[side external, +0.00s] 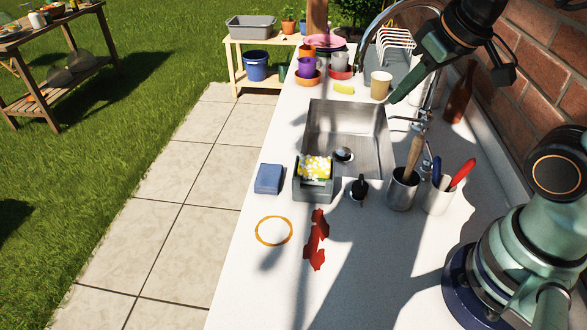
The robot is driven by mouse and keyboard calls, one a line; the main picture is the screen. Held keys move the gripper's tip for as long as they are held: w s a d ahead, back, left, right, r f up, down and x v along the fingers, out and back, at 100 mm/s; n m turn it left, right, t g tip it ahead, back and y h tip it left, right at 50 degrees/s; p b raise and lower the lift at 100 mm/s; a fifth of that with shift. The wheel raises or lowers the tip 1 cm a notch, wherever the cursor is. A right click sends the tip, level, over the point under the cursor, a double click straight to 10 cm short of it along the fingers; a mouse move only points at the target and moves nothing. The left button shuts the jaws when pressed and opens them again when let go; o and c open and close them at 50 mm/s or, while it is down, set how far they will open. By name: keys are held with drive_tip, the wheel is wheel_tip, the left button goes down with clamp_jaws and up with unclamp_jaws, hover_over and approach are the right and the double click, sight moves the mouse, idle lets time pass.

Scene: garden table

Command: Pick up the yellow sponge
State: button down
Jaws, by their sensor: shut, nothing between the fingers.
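A small plain yellow block (343,88), which looks like a sponge, lies on the white counter behind the sink, left of a tan cup. A yellow item with white patches (315,167) sits in a grey caddy (313,190) at the sink's near edge; I cannot tell if it is a sponge or a cloth. My gripper (393,101) is shut and empty. In the picture it hangs over the sink's back right corner, right of the plain yellow block and apart from it.
The sink (345,135) is empty apart from its drain. A blue sponge-like block (268,179), red spill (316,240) and utensil cups (403,189) are nearer. The front counter has free room.

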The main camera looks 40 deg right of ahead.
drive_tip(key=c, duration=0.7)
unclamp_jaws()
drive_tip(key=shift+w+a, duration=0.1)
drive_tip(key=shift+w, duration=0.05)
drive_tip(key=o, duration=0.3)
drive_tip(key=shift+w+a+n, duration=0.2)
drive_tip(key=shift+w+n, duration=0.15)
drive_tip(key=shift+n, duration=0.05)
drive_tip(key=n+g, duration=0.6)
drive_tip(key=n, duration=0.2)
hover_over(315, 163)
wheel_tip(315, 163, down, 9)
drive_tip(key=shift+f, duration=4.6)
